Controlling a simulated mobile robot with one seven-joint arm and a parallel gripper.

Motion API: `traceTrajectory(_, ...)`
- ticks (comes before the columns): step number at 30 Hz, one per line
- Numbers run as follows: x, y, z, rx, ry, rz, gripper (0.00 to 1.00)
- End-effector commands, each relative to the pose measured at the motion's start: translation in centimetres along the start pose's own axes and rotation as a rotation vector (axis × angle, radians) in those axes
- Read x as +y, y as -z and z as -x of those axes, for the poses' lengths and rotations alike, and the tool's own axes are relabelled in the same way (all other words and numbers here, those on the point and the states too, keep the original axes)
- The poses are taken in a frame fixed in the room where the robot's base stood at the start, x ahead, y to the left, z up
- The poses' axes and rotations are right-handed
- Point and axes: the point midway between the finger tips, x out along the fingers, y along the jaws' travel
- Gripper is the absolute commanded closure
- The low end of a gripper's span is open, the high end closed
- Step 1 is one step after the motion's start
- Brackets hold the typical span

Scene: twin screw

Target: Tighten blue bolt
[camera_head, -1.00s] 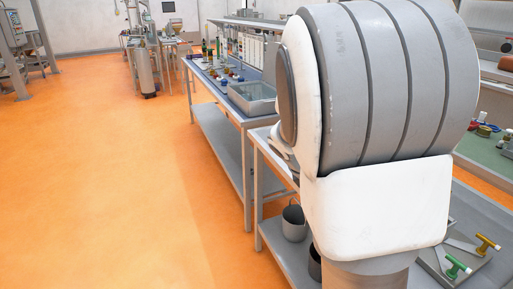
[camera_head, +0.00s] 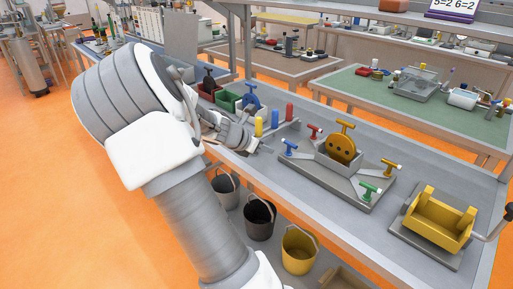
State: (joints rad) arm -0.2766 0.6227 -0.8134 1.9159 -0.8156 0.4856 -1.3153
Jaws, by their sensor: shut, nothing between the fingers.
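The blue T-handled bolt (camera_head: 290,147) sits at the left corner of a grey fixture plate (camera_head: 350,196) on the bench.
Red, yellow and blue upright pegs (camera_head: 274,119) stand just behind my gripper. A yellow cradle with a crank (camera_head: 438,217) is at the right. Buckets (camera_head: 299,249) stand below the bench. The bench between the fixture plate and cradle is clear.

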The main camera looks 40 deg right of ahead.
Motion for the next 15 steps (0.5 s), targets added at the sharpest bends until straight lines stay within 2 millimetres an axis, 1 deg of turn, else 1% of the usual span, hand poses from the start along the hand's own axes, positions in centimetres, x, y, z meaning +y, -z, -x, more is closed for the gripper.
traceTrajectory(1, -0.1, 0.1, -1.3, -0.001, 0.005, 0.000, 1.00)
traceTrajectory(3, -0.1, -1.0, -1.9, -0.001, 0.002, -0.005, 1.00)
traceTrajectory(6, -0.1, -2.0, -2.7, 0.000, 0.002, -0.003, 1.00)
traceTrajectory(9, 0.0, -2.6, -3.2, 0.001, 0.001, -0.003, 1.00)
traceTrajectory(15, 0.0, -3.1, -3.6, 0.001, 0.000, -0.001, 1.00)
